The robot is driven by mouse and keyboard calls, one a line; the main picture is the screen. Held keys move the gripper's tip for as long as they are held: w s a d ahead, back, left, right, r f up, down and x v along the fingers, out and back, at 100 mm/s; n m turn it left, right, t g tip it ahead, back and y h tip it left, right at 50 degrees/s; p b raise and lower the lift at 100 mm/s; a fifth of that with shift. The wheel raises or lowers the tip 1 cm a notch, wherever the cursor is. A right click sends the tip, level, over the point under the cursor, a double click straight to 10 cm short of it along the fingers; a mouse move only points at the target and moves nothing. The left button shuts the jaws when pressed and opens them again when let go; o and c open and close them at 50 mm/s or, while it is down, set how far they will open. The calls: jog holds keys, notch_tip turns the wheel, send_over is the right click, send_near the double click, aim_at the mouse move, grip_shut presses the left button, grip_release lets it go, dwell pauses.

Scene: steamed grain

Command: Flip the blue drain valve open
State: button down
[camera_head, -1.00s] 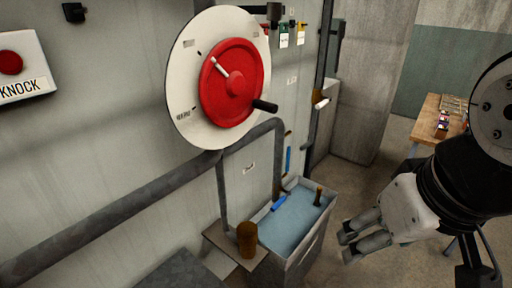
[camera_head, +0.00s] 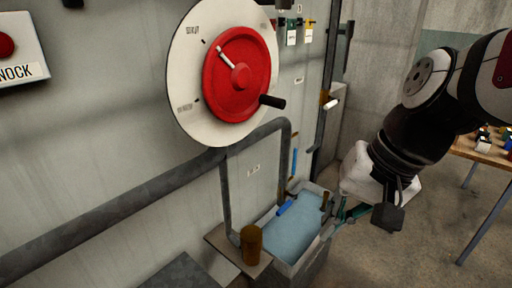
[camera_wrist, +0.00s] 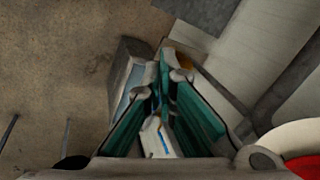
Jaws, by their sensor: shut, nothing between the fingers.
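A blue handle (camera_head: 285,207) lies at the back rim of the water-filled basin (camera_head: 318,247), by the wall. A second, upright blue bar (camera_head: 294,162) is on the wall above it. I cannot tell for sure which is the drain valve. My gripper (camera_head: 342,216) is at the basin's right side, to the right of both blue parts and apart from them. Its fingertips partly overlap the basin's edge in the picture. In the wrist view, my gripper (camera_wrist: 165,62) is shut with nothing held, and the basin (camera_wrist: 130,75) shows behind the fingers.
A red wheel (camera_head: 222,84) with a black-tipped handle is on the wall above the basin. A grey pipe (camera_head: 140,195) runs along the wall and down. A brown cylinder (camera_head: 251,244) stands on a ledge left of the basin. A wooden table (camera_head: 482,153) stands at right.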

jog(key=w+a+f+m+y+b, duration=0.25)
jog(key=w+f+m+b, duration=0.2)
jog(key=w+f, duration=0.55)
jog(key=m+t+y+b, duration=0.3)
jog(key=m+t+b, duration=0.4)
jog(key=m, duration=1.1)
send_near(288, 205)
jog(key=s+d+f+b, duration=0.1)
jog(key=s+f, duration=0.2)
jog(key=f, duration=0.4)
jog(key=shift+s+d+r+g, duration=0.1)
jog(key=shift+r+g, duration=0.05)
jog(key=shift+g, duration=0.25)
jog(key=w+a+f+b, duration=0.1)
jog(key=w+a+b, duration=0.1)
jog(key=w+a, duration=0.4)
jog(key=shift+w+a, duration=0.3)
jog(key=shift+a, duration=0.05)
